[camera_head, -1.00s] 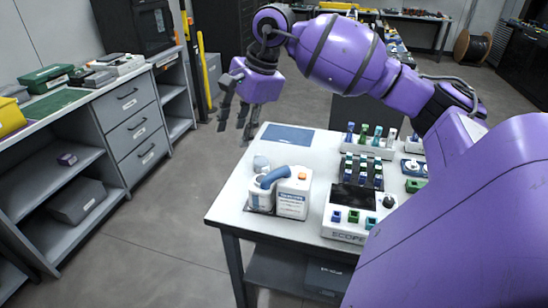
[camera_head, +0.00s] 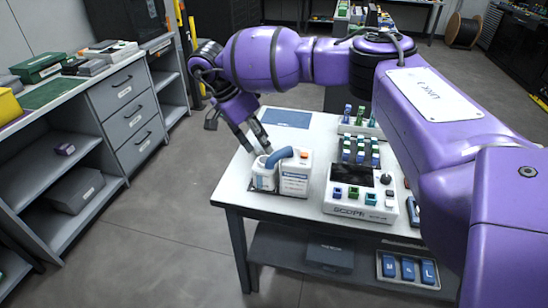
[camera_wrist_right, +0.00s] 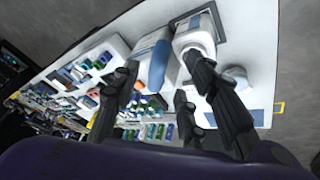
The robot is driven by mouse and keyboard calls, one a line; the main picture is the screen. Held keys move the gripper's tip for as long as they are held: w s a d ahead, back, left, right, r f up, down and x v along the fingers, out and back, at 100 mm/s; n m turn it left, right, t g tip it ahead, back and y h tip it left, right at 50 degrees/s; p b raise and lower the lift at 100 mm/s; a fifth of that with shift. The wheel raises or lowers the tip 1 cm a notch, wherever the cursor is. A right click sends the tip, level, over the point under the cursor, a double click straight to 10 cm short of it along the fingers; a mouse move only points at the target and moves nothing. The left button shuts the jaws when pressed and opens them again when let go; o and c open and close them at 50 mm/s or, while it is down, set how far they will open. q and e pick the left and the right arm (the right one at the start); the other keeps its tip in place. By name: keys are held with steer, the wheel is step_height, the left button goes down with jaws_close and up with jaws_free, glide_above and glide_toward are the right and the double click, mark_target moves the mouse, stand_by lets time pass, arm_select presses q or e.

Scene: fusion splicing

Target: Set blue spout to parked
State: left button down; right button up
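The blue spout (camera_head: 278,157) is a short bent tube on a white dispenser with an orange button (camera_head: 294,176). It reaches left over a smaller white container (camera_head: 264,178). In the right wrist view the blue spout (camera_wrist_right: 157,66) appears as a long blue shape between my spread fingers. My right gripper (camera_head: 258,147) is just above and behind the spout, its fingers pointing down. The right wrist view shows the gripper (camera_wrist_right: 160,95) open and empty. Contact with the spout cannot be told. My left gripper is not in view.
A scope box (camera_head: 348,207) with coloured pieces stands right of the dispenser, with a rack of green and blue pieces (camera_head: 360,152) behind. A blue mat (camera_head: 287,118) lies at the back of the white table (camera_head: 235,192). A grey drawer cabinet (camera_head: 128,118) is at left.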

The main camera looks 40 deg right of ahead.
mark_target(270, 157)
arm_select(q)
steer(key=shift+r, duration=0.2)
arm_select(e)
steer(key=x, duration=0.6)
steer(key=shift+d+f, duration=0.1)
steer(key=shift+f, duration=0.1)
